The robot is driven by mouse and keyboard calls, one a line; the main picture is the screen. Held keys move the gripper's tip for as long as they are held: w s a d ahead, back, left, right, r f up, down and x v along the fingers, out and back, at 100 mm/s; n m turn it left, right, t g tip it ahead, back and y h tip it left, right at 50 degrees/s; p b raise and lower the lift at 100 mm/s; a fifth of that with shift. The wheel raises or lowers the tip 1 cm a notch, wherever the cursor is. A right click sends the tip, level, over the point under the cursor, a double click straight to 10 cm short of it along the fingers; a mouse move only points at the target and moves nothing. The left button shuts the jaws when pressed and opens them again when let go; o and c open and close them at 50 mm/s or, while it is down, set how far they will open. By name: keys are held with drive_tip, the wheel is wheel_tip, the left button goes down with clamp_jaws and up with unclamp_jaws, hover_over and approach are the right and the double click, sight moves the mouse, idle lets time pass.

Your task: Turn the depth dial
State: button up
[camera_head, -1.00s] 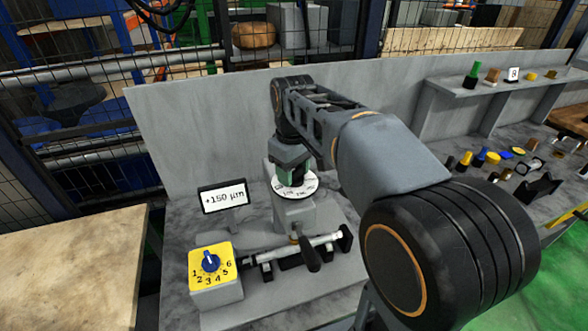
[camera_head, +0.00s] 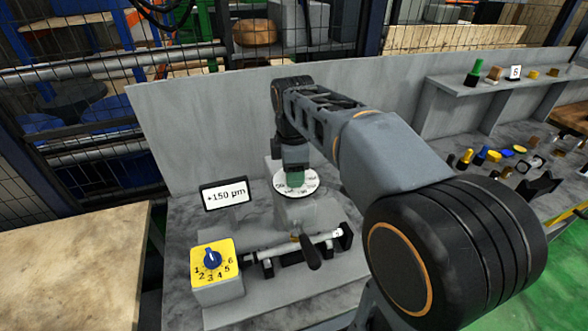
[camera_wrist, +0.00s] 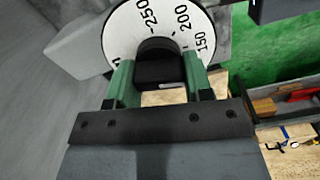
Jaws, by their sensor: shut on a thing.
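The depth dial (camera_head: 311,184) is a white disc with black numbers on top of a grey housing. It also shows in the wrist view (camera_wrist: 120,42), where 250, 200 and 150 are readable around a black knob (camera_wrist: 158,48). My gripper (camera_wrist: 160,72) has green fingers, one on each side of the knob, shut on it. In the head view my gripper (camera_head: 295,180) comes down on the dial from above and hides its middle. The display (camera_head: 226,195) left of the dial reads +150 µm.
A yellow box (camera_head: 214,262) with a blue selector knob, numbered 1 to 6, stands at the front left. A cylindrical workpiece (camera_head: 288,252) with a dark handle lies before the dial. A grey back panel (camera_head: 200,120) stands behind. Small parts fill the right bench.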

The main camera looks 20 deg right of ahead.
drive_tip(key=shift+n, duration=1)
drive_tip(key=o, duration=0.9)
wheel_tip(320, 180, up, 14)
drive_tip(key=shift+f+p, duration=0.1)
drive_tip(key=shift+p, duration=0.2)
drive_tip(key=shift+s, duration=0.1)
